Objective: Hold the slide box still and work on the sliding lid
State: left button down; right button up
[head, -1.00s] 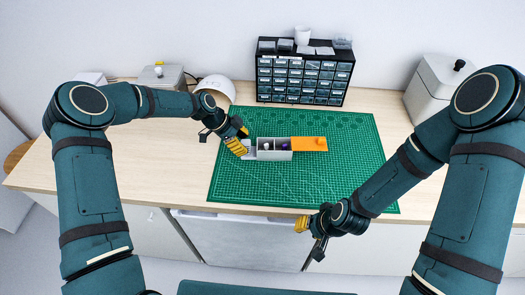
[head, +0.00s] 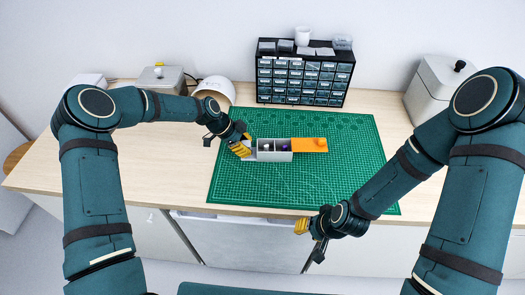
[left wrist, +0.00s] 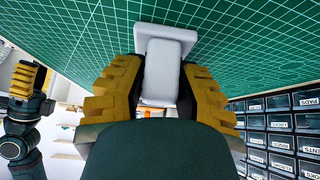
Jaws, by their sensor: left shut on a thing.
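The slide box (head: 275,156) is light grey and lies on the green cutting mat. Its open part shows two compartments, with a small white item (head: 266,147) in the left one and a dark purple item (head: 284,147) in the right one. The orange sliding lid (head: 305,145) sticks out past the box's right end. My left gripper (head: 243,150) is shut on the box's grey left end; in the left wrist view its yellow fingers flank a grey block (left wrist: 161,75). My right gripper (head: 303,226) hangs near the bench's front edge, apart from the box; its opening is unclear.
The cutting mat (head: 350,180) is clear around the box. A white container (head: 436,90) is at the back right. A white rounded object (head: 215,89) stands behind my left gripper.

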jog(key=shift+f, duration=0.1)
dwell(0.7)
dwell(0.6)
jog(key=m+g, duration=0.2)
jog(key=m, duration=0.8)
send_near(323, 140)
jog(key=s+f, duration=0.5)
jog(key=f, duration=0.1)
jog(key=s+a+f, duration=0.1)
jog(key=s+f, duration=0.2)
jog(key=f, duration=0.1)
jog(key=shift+s, duration=0.35)
jog(key=w+r+m, duration=0.5)
jog(key=w+r, duration=0.1)
jog(key=w, duration=0.3)
jog(key=shift+g+y, duration=0.3)
jog(key=shift+y, duration=0.1)
jog(key=shift+x, duration=3.15)
jog(key=shift+w, duration=0.1)
